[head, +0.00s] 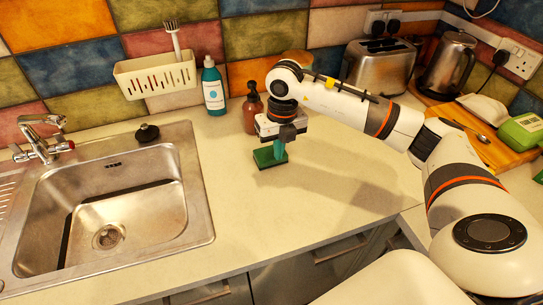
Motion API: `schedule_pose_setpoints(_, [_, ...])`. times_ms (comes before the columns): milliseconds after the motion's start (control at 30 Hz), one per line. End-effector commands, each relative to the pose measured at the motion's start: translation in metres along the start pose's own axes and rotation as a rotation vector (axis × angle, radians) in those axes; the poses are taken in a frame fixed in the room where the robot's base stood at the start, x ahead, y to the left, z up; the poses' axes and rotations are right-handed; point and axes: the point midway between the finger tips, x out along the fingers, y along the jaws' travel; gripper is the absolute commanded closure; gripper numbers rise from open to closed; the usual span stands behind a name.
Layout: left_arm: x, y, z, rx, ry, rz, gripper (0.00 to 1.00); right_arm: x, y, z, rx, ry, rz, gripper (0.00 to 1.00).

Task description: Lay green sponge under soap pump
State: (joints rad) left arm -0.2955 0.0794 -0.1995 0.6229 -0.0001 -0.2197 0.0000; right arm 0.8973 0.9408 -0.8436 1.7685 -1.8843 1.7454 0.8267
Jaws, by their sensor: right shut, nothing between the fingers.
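The green sponge (265,159) lies on the counter in front of the brown soap pump (250,112). The soap pump stands upright on the counter near the tiled wall, its right side partly hidden by my arm. My right gripper (279,150) points down at the sponge, its fingertips at the sponge's right part. It is shut with nothing in it; whether the tips touch the sponge I cannot tell. My left gripper is not in view.
The sink (120,205) is at left. A toaster (380,66), kettle (448,65) and wooden board (475,138) are at right. Counter in front of the sponge is clear.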

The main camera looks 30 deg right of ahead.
Motion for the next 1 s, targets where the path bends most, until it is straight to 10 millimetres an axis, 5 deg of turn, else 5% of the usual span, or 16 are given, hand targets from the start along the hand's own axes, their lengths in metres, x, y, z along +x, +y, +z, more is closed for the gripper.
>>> schedule_pose_setpoints(233, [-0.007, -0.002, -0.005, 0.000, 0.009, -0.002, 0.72, 0.011, 0.015, -0.001, 0.025, -0.006, 0.057, 1.00])
schedule_pose_setpoints(633, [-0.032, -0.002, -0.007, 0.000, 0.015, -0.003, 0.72, 0.094, 0.018, 0.001, 0.021, -0.008, 0.053, 1.00])
schedule_pose_setpoints(1000, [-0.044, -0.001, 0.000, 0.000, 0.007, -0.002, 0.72, 0.095, 0.018, -0.039, 0.022, -0.003, 0.051, 1.00])
